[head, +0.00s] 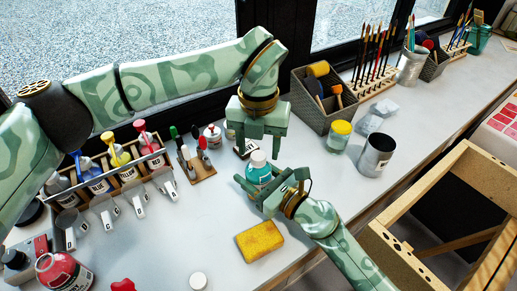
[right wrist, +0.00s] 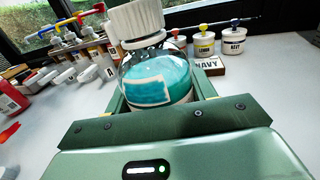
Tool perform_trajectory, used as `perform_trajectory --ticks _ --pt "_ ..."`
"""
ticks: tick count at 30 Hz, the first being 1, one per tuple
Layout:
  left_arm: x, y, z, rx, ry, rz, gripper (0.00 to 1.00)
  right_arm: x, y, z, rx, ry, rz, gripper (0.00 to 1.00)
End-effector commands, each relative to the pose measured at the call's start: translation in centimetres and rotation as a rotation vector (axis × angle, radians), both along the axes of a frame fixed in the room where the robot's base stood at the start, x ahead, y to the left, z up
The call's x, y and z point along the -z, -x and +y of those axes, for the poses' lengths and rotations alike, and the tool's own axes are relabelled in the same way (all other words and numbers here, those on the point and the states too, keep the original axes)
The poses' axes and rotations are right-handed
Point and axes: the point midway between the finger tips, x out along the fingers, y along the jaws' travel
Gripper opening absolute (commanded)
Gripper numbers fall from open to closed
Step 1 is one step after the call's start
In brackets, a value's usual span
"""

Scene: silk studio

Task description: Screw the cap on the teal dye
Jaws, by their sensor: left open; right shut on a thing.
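The teal dye bottle (head: 258,172) stands near the middle of the table. A white ribbed cap (right wrist: 136,20) sits on its neck in the right wrist view; I cannot tell how tightly. The bottle's clear body with teal liquid and a white-framed label (right wrist: 155,85) fills the middle of that view. My right gripper (head: 264,184) is shut on the bottle's body from the front; its fingers flank the bottle in the right wrist view (right wrist: 160,98). My left gripper (head: 262,148) points down, open, with its fingertips just above and around the level of the cap.
A yellow sponge (head: 259,241) and a small white round lid (head: 198,281) lie in front. A rack of dye bottles with pumps (head: 110,172) stands left. A grey caddy (head: 325,105), a yellow-lidded jar (head: 338,135) and a metal cup (head: 375,155) stand right.

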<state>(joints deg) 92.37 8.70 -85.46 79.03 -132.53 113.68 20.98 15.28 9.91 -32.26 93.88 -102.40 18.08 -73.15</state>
Motion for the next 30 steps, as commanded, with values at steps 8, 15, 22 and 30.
perform_trajectory --ticks 8,15,22,30 --pt "-6.0 -0.1 0.0 0.0 0.0 -0.005 0.54 0.0 0.0 0.0 0.0 0.001 -0.001 0.0" --pt "-9.6 -0.1 0.0 0.0 0.0 -0.001 0.54 0.0 0.0 0.0 0.0 0.0 0.0 0.0" --pt "-10.5 0.0 0.0 0.0 0.0 0.001 0.54 0.0 0.0 0.0 0.0 0.0 0.0 0.0" --pt "-10.4 0.0 0.0 0.0 0.0 0.001 0.54 0.0 0.0 0.0 0.0 0.0 0.0 0.8"
